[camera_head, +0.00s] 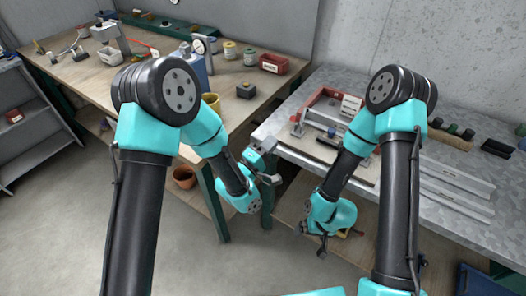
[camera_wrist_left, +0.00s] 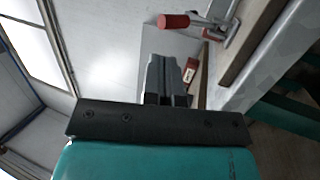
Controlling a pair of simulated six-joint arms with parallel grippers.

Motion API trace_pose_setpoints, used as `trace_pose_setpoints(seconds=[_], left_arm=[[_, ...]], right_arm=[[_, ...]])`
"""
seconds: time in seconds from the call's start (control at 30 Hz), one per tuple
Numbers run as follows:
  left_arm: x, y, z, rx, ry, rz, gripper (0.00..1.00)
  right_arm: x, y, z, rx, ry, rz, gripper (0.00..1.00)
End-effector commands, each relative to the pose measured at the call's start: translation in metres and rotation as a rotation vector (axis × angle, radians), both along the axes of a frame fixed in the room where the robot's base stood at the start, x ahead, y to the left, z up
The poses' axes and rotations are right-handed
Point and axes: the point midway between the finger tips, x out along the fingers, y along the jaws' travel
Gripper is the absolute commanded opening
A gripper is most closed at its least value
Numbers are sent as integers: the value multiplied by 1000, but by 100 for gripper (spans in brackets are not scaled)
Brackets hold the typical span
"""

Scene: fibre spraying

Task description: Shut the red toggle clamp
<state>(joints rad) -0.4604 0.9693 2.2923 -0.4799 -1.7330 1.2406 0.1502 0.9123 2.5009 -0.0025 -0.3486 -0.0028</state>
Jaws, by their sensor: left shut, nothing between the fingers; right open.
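The red toggle clamp shows in the left wrist view, with a red handle grip (camera_wrist_left: 173,21) and a grey metal body (camera_wrist_left: 221,27) at the edge of a board. Its handle sticks out sideways from the body in that view. In the head view the clamp (camera_head: 297,124) is small, at the near left corner of the fixture, and its handle position is unclear. My left gripper (camera_head: 275,180) is shut and empty, in front of the bench edge and apart from the clamp. Its closed fingers (camera_wrist_left: 164,72) point towards the clamp's side. My right gripper (camera_head: 312,238) is open and empty, low in front of the bench.
The fixture with a red frame (camera_head: 325,97) stands on the grey metal bench (camera_head: 455,190). Metal rails lie to its right. A wooden table (camera_head: 90,75) at the left holds tools, spools and a red bin (camera_head: 273,64). Floor space is free at the lower left.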

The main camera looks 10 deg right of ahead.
Motion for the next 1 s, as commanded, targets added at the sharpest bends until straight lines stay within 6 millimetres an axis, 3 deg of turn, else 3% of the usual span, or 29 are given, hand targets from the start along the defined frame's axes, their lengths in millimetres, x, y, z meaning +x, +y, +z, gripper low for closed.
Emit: trace_pose_setpoints(seconds=[0.43,1.0], left_arm=[[40,-50,22,0,-1,0,0],[46,-56,25,3,3,1,0]], right_arm=[[0,0,0,0,0,0,99],[0,0,0,0,0,0,99]])
